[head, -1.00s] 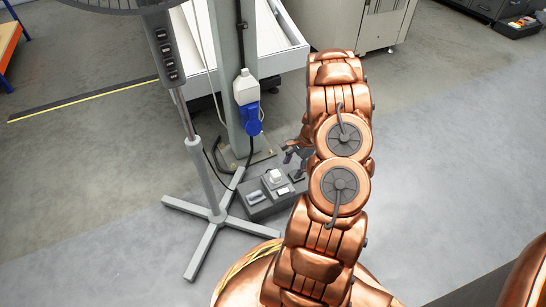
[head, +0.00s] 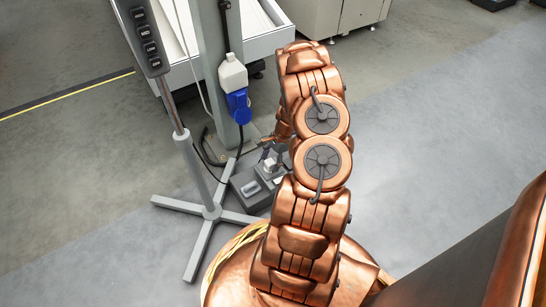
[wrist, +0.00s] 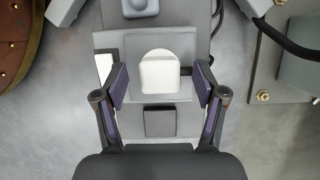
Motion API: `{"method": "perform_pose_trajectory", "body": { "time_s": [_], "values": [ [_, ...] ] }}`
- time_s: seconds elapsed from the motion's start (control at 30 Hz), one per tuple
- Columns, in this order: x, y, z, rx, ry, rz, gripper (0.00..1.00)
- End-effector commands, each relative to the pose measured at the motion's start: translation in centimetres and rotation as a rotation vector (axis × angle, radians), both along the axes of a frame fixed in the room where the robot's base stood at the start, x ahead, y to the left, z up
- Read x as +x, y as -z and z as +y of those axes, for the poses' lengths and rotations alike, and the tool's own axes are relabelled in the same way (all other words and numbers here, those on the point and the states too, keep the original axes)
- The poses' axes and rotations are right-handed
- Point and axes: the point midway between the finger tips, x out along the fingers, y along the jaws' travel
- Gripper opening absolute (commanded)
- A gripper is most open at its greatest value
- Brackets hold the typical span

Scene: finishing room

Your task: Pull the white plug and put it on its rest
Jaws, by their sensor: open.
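The white plug (wrist: 159,75) sits on a grey plate of a low floor unit in the wrist view. It also shows small in the head view (head: 270,163), partly behind my arm. My gripper (wrist: 161,84) is open, with one finger on each side of the plug. Gaps show between the fingers and the plug, so I see no grip. A dark grey square pad (wrist: 160,122) lies nearer the gripper's palm; whether it is the rest I cannot tell.
The grey floor unit (head: 252,200) stands beside a fan stand with a cross-shaped foot (head: 212,212). A post (head: 212,60) carries a white and blue connector (head: 238,105) with a cable. Open floor (head: 430,150) lies to the right.

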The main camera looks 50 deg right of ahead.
Motion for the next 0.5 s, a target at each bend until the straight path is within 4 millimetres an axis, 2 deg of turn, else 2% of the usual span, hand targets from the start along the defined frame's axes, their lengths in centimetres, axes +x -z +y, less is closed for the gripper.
{"method": "perform_pose_trajectory", "body": {
  "time_s": [0.1,0.4,0.5],
  "values": [
    [0.07,0.62,0.27,0.000,-0.003,0.001,0.71],
    [0.14,0.69,0.37,0.000,-0.003,0.000,0.71],
    [0.14,0.68,0.37,0.000,-0.003,0.000,0.62]
  ]
}}
